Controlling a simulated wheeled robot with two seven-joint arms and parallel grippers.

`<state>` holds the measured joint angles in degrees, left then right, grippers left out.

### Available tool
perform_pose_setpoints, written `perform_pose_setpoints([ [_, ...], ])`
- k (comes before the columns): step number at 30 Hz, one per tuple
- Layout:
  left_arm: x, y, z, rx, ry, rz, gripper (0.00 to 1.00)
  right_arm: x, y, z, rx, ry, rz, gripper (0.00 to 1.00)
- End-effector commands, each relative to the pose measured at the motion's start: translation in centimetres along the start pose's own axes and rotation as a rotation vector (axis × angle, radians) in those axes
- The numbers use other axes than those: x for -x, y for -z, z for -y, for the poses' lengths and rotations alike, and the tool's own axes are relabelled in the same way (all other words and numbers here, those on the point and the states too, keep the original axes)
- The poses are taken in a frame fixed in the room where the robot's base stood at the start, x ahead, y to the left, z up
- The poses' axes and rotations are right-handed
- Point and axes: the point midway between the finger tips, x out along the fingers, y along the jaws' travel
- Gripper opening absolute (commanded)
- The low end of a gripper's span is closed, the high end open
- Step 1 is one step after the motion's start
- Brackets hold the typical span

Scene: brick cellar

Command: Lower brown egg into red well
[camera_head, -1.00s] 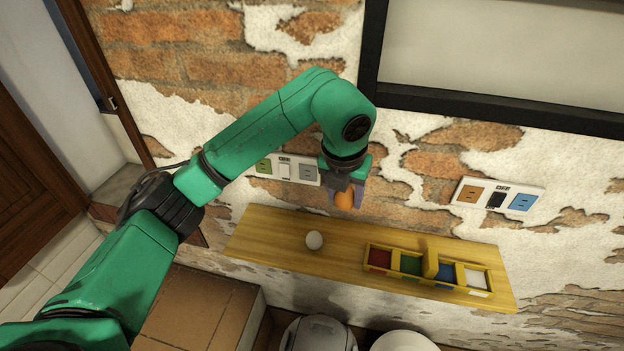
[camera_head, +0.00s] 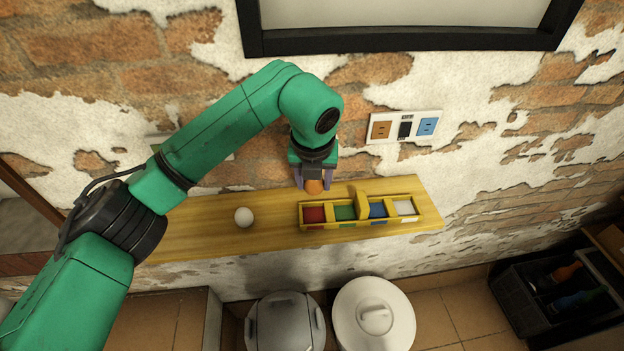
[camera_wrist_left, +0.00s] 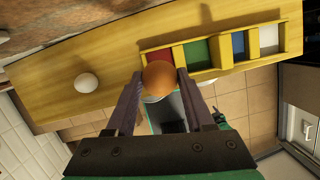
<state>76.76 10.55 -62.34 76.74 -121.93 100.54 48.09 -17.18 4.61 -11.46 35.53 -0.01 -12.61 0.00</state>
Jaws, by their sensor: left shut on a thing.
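My left gripper (camera_head: 314,184) is shut on the brown egg (camera_head: 315,188). In the left wrist view the egg (camera_wrist_left: 159,77) sits between the two fingertips and overlaps the near edge of the red well. The yellow box (camera_head: 362,222) stands on the wooden shelf, with red (camera_head: 314,214), green (camera_head: 345,212), blue (camera_head: 377,210) and white (camera_head: 404,206) wells from left to right. In the head view the egg shows above and behind the red well's back edge. Its exact height over the box is hard to tell. My right gripper is not in view.
A white egg (camera_head: 244,217) lies on the wooden shelf (camera_head: 200,228) left of the box. A yellow upright divider (camera_head: 361,203) rises between the green and blue wells. A wall with a socket panel (camera_head: 405,127) is behind. Lidded bins (camera_head: 373,315) stand below.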

Motion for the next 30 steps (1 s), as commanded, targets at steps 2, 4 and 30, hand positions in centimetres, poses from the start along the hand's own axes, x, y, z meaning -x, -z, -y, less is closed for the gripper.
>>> perform_pose_setpoints([
  [2,0.0,0.0,0.0,0.000,0.000,0.000,0.34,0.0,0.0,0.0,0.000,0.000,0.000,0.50],
  [4,0.0,0.0,0.0,0.000,0.000,0.000,0.34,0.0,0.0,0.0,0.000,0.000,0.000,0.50],
  [30,-4.1,1.2,0.0,0.000,0.000,0.000,0.34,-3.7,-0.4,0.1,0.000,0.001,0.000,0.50],
])
